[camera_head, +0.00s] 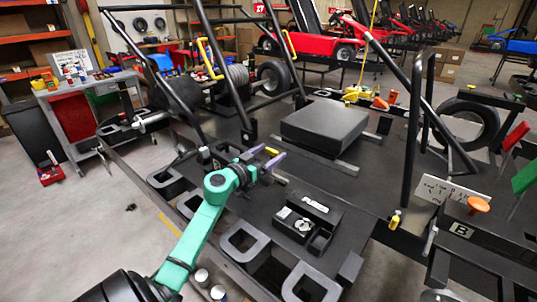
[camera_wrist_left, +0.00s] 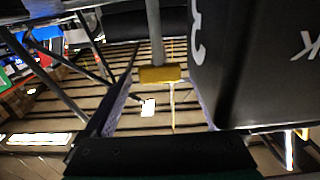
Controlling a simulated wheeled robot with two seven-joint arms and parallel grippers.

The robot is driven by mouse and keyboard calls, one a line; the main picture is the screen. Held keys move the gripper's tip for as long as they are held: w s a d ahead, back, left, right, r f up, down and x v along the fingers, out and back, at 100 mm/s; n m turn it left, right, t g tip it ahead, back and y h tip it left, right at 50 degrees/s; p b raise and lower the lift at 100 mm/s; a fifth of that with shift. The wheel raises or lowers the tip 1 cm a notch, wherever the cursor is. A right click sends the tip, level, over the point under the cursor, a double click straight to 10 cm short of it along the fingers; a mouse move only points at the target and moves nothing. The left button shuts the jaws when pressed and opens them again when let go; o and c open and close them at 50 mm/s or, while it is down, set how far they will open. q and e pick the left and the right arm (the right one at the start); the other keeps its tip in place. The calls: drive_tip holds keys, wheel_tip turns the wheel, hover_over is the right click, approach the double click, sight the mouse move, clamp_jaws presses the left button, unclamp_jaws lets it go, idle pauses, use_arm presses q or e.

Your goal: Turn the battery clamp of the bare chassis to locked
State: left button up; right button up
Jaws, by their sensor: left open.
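The bare chassis is the black frame with upright tubes, and its flat deck (camera_head: 362,186) fills the middle of the head view. A small yellow piece (camera_head: 271,150), which looks like the clamp's handle, shows at my left gripper (camera_head: 267,158). In the left wrist view the yellow block (camera_wrist_left: 162,74) sits on a grey rod, between and beyond the open purple fingers (camera_wrist_left: 160,105). No grip on it shows. A black box with white characters (camera_wrist_left: 252,70), perhaps the battery, fills the right side close to the right-hand finger. My right gripper is out of view.
A dark flat block (camera_head: 325,122) lies on the deck. A black tray with small parts (camera_head: 307,220) stands nearer. Upright tubes (camera_head: 412,120) rise at right. A side stand (camera_head: 475,240) marked B holds an orange knob (camera_head: 479,205). Grey floor lies left.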

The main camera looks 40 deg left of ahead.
use_arm(q)
clamp_jaws()
drive_tip(key=shift+a+f+m+h+b, duration=0.15)
drive_tip(key=shift+m+h, duration=0.45)
drive_tip(key=shift+h, duration=0.35)
drive_tip(key=shift+a+m+h+b, duration=0.15)
drive_tip(key=shift+m+h, duration=0.45)
drive_tip(key=shift+h, duration=0.35)
drive_tip(key=shift+d+m+h, duration=0.1)
drive_tip(key=shift+m+h, duration=0.2)
drive_tip(key=shift+d+r+g, duration=0.2)
drive_tip(key=shift+g, duration=0.1)
drive_tip(key=shift+c, duration=0.6)
unclamp_jaws()
drive_tip(key=shift+o, duration=0.6)
drive_tip(key=shift+s, duration=0.1)
